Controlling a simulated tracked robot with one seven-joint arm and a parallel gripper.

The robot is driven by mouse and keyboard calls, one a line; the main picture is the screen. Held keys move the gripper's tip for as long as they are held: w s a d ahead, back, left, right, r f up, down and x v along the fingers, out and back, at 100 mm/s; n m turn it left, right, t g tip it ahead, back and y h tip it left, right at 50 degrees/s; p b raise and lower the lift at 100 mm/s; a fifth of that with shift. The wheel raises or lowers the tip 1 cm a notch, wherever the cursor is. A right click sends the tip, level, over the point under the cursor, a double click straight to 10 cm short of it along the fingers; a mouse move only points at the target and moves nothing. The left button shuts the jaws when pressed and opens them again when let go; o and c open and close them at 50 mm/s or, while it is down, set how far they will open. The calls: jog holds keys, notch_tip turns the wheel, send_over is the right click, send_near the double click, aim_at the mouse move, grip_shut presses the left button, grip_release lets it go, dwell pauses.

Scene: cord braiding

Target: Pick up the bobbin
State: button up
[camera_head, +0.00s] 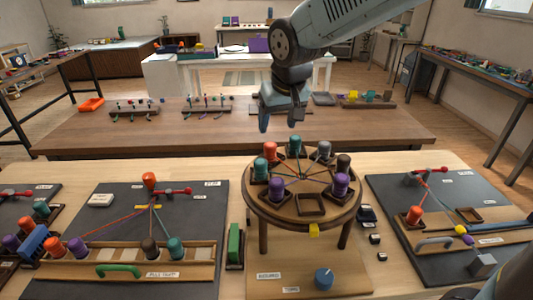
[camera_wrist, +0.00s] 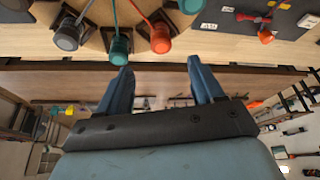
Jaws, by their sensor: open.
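A round wooden braiding stand (camera_head: 252,200) carries several bobbins around its rim, with cords running to the centre. They include an orange bobbin (camera_head: 270,151), a back teal bobbin (camera_head: 295,146), a grey bobbin (camera_head: 324,151), a dark bobbin (camera_head: 343,163) and purple bobbins (camera_head: 277,188) (camera_head: 340,186). A square holder (camera_head: 310,205) at the front is empty. My gripper (camera_head: 281,121) is open and empty, above and behind the stand. In the wrist view, my open fingers (camera_wrist: 159,72) are apart from the grey (camera_wrist: 67,36), teal (camera_wrist: 119,46) and orange (camera_wrist: 160,39) bobbins.
A blue knob (camera_head: 324,279) is in front of the stand. A brown table (camera_head: 190,140) lies behind.

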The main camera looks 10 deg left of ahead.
aim_at(271, 145)
jog(key=x, duration=1.1)
jog(key=shift+s+a, duration=0.1)
jog(key=shift+c, duration=0.3)
jog(key=c, duration=1)
jog(key=shift+r, duration=0.15)
jog(key=shift+c, duration=0.2)
